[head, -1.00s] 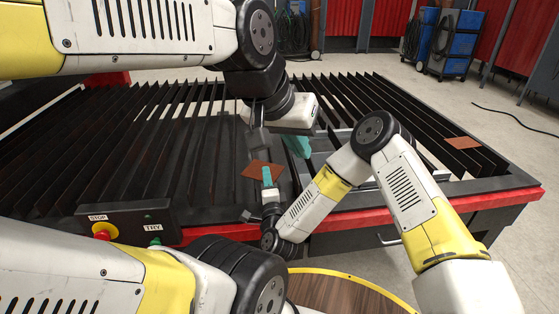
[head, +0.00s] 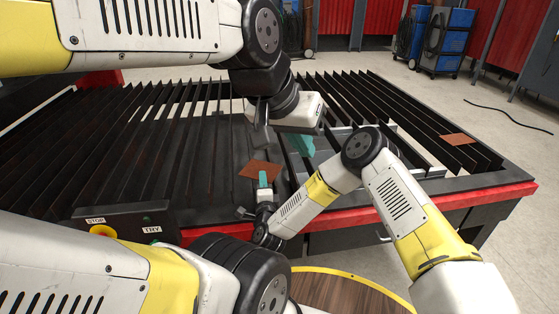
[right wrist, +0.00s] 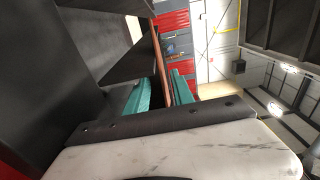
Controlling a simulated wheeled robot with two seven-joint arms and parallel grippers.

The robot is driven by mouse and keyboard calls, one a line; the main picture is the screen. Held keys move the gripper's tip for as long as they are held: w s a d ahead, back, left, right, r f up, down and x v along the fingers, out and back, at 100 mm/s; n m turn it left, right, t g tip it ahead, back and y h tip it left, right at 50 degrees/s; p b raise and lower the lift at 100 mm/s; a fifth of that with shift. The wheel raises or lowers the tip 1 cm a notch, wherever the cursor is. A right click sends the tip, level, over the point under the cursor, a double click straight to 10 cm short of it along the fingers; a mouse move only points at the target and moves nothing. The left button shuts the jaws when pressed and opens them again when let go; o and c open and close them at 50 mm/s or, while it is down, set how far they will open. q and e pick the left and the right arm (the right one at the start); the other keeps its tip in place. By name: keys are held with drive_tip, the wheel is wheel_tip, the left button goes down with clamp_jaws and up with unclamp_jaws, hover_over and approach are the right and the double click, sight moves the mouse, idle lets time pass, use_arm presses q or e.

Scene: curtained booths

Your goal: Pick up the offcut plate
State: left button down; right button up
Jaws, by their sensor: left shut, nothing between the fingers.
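The offcut plate (head: 256,168), a thin copper-brown square, lies on the slatted bed near its front edge in the head view. My right gripper (head: 263,181) is at the plate's near edge, its teal fingers pointing away from me. In the right wrist view the plate (right wrist: 161,58) shows edge-on and runs in between the two teal fingers (right wrist: 163,92). A dark gap shows on the left side, so the fingers look open around it. My left gripper (head: 302,143) is shut and empty, hanging over the bed right of the plate; its fingertips are partly hidden.
Upright dark slats (head: 110,140) cover the bed around the plate. A second copper-brown plate (head: 458,139) lies on the slats at far right. The bed has a red front rail (head: 375,215). A control box (head: 125,222) with stop and try buttons stands at front left.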

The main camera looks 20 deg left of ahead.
sight(251, 171)
drive_tip(key=x, duration=0.4)
drive_tip(key=shift+w+a+r, duration=0.2)
drive_tip(key=shift+w+a, duration=0.05)
clamp_jaws()
drive_tip(key=shift+r, duration=0.1)
idle(1.1)
